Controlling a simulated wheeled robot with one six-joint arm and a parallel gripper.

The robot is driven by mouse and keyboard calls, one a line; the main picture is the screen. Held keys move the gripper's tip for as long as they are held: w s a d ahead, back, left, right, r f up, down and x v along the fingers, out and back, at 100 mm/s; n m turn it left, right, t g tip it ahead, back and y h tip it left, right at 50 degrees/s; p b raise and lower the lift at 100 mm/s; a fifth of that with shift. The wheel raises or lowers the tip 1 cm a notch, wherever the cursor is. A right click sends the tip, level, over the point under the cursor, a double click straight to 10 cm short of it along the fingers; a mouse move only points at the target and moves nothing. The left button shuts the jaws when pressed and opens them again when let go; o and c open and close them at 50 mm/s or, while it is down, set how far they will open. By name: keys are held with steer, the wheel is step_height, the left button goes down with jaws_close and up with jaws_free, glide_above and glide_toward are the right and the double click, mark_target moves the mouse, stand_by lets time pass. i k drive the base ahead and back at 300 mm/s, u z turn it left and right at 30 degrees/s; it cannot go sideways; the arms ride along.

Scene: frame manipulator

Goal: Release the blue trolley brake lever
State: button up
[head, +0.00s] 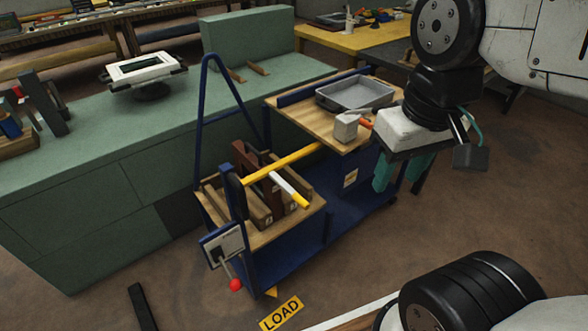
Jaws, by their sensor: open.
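The blue trolley (338,225) stands beside the green bench, with an upright blue A-shaped handle at its left end. A brake lever (228,268) with a red ball knob (236,285) hangs down and slightly right from a pale plate (223,245) at the trolley's near left corner. My gripper (399,173) has teal fingers pointing down. It is open and appears empty, to the right of the trolley's wooden top shelf (300,120), well away from the lever. The lever and knob are unobstructed.
The trolley carries a grey tray (355,93), a pale block (346,127), a yellow bar (283,164) and wooden pieces. A LOAD sign (281,313) and a black bar (142,307) lie on the floor near the lever. The green bench (70,175) borders the left; floor right of the trolley is clear.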

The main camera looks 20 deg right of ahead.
mark_target(235, 285)
steer(key=u, duration=0.4)
steer(key=k, duration=1.3)
steer(key=u, duration=0.5)
steer(key=i, duration=1.05)
steer(key=u, duration=0.25)
